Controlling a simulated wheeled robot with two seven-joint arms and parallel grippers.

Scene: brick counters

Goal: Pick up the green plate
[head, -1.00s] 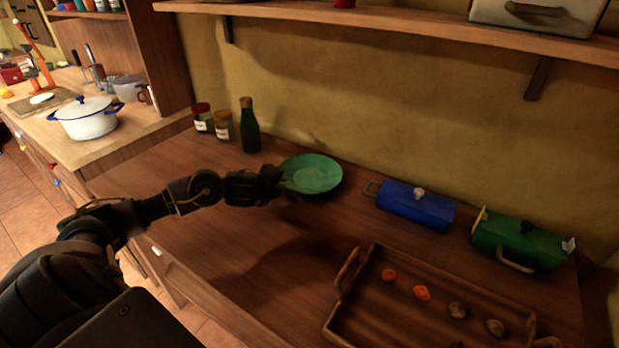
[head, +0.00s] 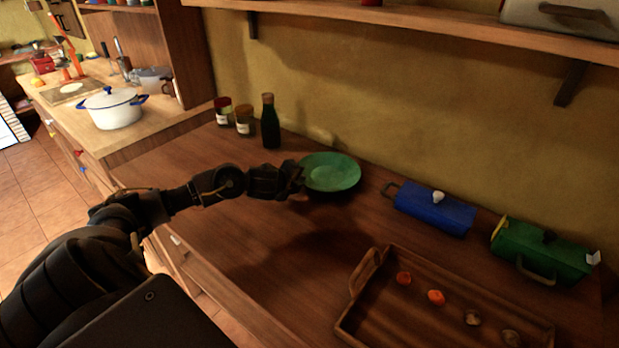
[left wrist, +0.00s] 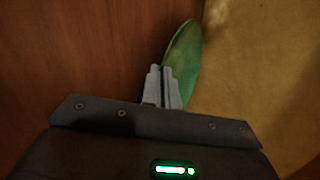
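The round green plate (head: 332,172) is at the back of the dark wooden counter, near the wall. A dark shadow lies under its front edge, and it looks slightly raised or tilted. My left gripper (head: 297,179) is at the plate's left rim. In the left wrist view, the fingers (left wrist: 166,88) of that gripper are close together on the rim of the plate (left wrist: 187,62), which shows nearly edge-on. My right gripper is not in view.
A dark bottle (head: 270,122) and two jars (head: 244,120) stand left of the plate. A blue lidded box (head: 430,210) and a green one (head: 540,250) stand right. A wooden tray (head: 366,272) with several small items is in front. A shelf (head: 400,17) hangs above.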

